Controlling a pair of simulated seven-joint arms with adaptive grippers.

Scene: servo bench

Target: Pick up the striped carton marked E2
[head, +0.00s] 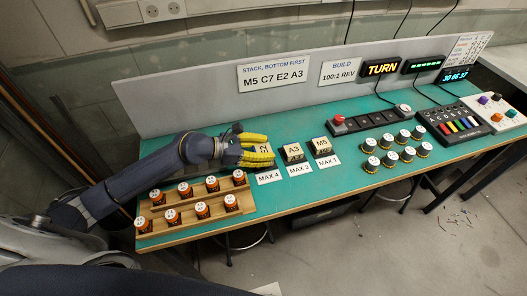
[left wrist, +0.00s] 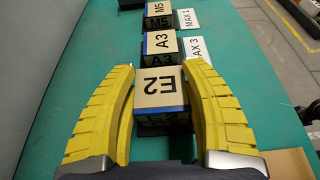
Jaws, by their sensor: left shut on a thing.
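The carton marked E2 (left wrist: 162,87) is a cream box with blue edging and a dark lower part. It sits between the yellow fingers of my left gripper (left wrist: 162,100), which is shut on it. In the head view my left gripper (head: 254,150) covers most of the E2 carton, whose top (head: 264,149) partly shows. I cannot tell whether the carton is touching the bench. The A3 carton (head: 293,151) and the M5 carton (head: 321,146) stand in a row to the right of it. My right gripper is out of view.
A wooden rack (head: 190,225) with several orange jars is at front left. A sign (head: 274,75) reads M5 C7 E2 A3.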

